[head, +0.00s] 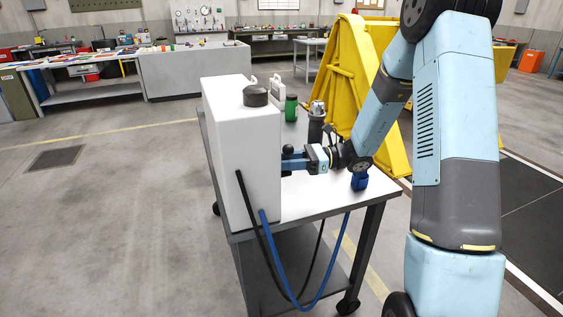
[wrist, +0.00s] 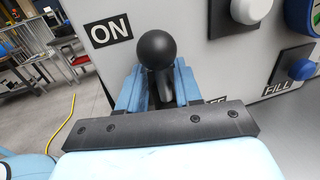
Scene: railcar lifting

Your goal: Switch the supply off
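The supply is a white box (head: 238,150) on a cart. In the wrist view its panel (wrist: 215,60) has an ON label (wrist: 110,33) at upper left and a mostly covered label ending in F (wrist: 217,100) lower right. A lever with a black ball knob (wrist: 157,48) stands between them. My gripper (wrist: 160,78) has its two blue fingers on either side of the lever, with the ball showing between and above them. I cannot tell whether the fingers press on it.
A blue knob (wrist: 301,69) by a FILL label (wrist: 279,87) and a white knob (wrist: 250,10) sit right of the lever. A green bottle (head: 291,107) and a dark grey canister (head: 316,122) stand on the cart top (head: 310,203). Black and blue hoses (head: 275,260) hang in front.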

